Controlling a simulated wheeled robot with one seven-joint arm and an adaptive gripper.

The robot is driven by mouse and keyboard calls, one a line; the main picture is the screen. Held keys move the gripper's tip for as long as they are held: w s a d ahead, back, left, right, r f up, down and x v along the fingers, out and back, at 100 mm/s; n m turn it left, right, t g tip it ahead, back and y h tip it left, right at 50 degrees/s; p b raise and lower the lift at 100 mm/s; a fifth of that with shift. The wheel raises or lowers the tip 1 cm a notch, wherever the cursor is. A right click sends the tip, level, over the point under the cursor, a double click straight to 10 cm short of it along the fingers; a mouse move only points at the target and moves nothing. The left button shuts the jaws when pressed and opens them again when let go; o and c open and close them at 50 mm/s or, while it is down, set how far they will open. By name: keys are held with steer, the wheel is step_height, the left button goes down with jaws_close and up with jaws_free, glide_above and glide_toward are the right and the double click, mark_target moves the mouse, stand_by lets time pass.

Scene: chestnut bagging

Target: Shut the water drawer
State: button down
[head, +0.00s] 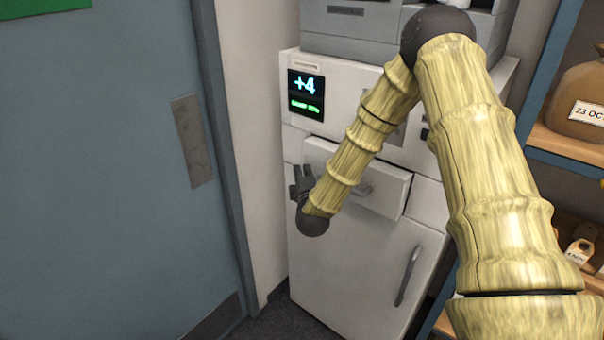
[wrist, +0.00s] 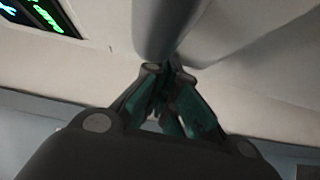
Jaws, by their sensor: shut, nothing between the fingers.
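The water drawer (head: 385,194) is the white drawer in the middle of the white cabinet in the head view. Its front stands out from the cabinet face, so it is partly open. Its grey handle (head: 362,188) is partly hidden behind my arm. My gripper (head: 299,180) is at the left end of the drawer front, with its fingers pointing up. In the wrist view the fingers (wrist: 164,78) are together and empty, close to a pale surface and a dark grey rounded shape. I cannot tell whether they touch the drawer.
The cabinet (head: 350,275) has a lit display (head: 306,95) reading +4 and a closed lower door with a handle (head: 408,276). A blue-grey door (head: 110,200) stands at left. Shelves (head: 565,145) with a brown sack (head: 580,103) are at right. Dark floor shows below.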

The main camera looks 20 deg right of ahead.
mark_target(313, 164)
steer(key=shift+w+d, duration=0.1)
steer(key=shift+d, duration=0.05)
steer(key=d, duration=0.1)
steer(key=w+d+b, duration=0.1)
steer(key=d+r+b, duration=0.1)
steer(key=shift+w+d, duration=0.3)
steer(key=shift+d, duration=0.05)
steer(key=shift+w+d+r+b, duration=0.1)
steer(key=shift+d+r+b, duration=0.1)
steer(key=shift+r+b, duration=0.1)
stand_by(0.3)
